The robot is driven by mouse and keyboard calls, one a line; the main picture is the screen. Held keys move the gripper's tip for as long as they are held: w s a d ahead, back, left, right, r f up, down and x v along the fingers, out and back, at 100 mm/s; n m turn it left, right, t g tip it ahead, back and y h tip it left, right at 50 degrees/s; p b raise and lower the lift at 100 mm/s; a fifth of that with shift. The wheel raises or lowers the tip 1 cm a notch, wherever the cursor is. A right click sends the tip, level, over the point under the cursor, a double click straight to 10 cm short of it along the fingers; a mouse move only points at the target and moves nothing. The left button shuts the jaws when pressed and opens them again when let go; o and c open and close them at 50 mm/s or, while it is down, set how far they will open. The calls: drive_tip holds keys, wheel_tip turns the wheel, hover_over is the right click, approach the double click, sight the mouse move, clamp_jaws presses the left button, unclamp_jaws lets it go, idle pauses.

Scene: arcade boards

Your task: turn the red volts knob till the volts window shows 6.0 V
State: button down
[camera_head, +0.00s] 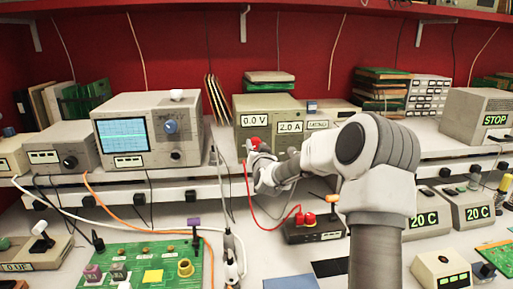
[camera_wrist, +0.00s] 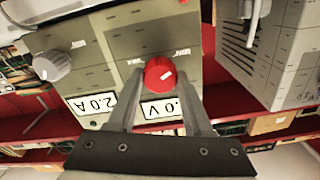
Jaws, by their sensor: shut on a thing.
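The red volts knob (camera_head: 253,143) sits on the front of the beige power supply (camera_head: 240,106), below the volts window (camera_head: 255,119), which reads 0.0 V. My gripper (camera_head: 260,153) is at the knob. In the wrist view its two fingers (camera_wrist: 160,80) stand on either side of the knob, shut on it. There the volts window (camera_wrist: 161,110) appears upside down, partly hidden by a finger. The amps window (camera_head: 289,127) reads 2.0 A.
A grey knob (camera_wrist: 52,66) is beside the red one on the same panel. An oscilloscope (camera_head: 150,130) stands to the left on the shelf. A red lead (camera_head: 250,200) hangs below the knob towards a black box (camera_head: 315,232). A green circuit board (camera_head: 140,265) lies below.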

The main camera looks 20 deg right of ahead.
drive_tip(key=shift+f+b, duration=0.1)
drive_tip(key=shift+b, duration=0.2)
drive_tip(key=m+b, duration=0.2)
drive_tip(key=b, duration=0.1)
drive_tip(key=m+b, duration=0.1)
drive_tip(key=b, duration=0.1)
drive_tip(key=shift+d+f+m+b, duration=0.1)
drive_tip(key=shift+f+m+b, duration=0.1)
drive_tip(key=shift+m+b, duration=0.2)
drive_tip(key=m+b, duration=0.5)
drive_tip(key=b, duration=0.2)
drive_tip(key=shift+m, duration=0.3)
drive_tip(key=m+b, duration=0.5)
drive_tip(key=b, duration=0.2)
drive_tip(key=shift+r+m+b, duration=0.15)
drive_tip(key=shift+m+b, duration=1.5)
drive_tip(key=shift+m, duration=0.45)
drive_tip(key=shift+c, duration=1.5)
unclamp_jaws()
drive_tip(key=shift+s, duration=0.2)
